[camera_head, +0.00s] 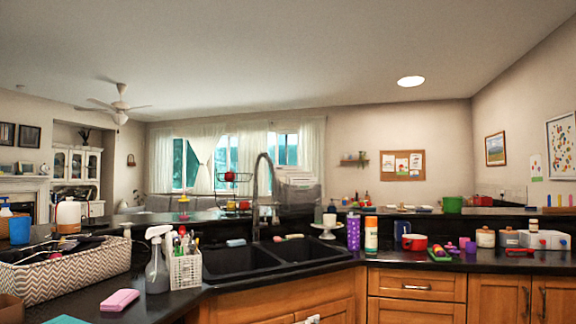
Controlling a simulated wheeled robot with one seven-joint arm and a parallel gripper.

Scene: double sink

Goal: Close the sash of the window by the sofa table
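A window (179,164) with a bluish pane shows on the far wall, left of centre, partly behind white curtains (160,165). More bluish panes (287,150) of the window wall show to the right, behind the faucet. Whether any sash is open or shut is too small to tell. A grey sofa (160,203) stands below the windows, mostly hidden by the counter. I cannot make out a sofa table. My gripper is not in view.
A black counter with a double sink (240,258) and a tall faucet (256,185) lies between me and the windows. A patterned basket (70,272), spray bottle (157,262) and pink sponge (120,299) crowd the left; several containers stand at right. Wooden cabinets (417,284) are below.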

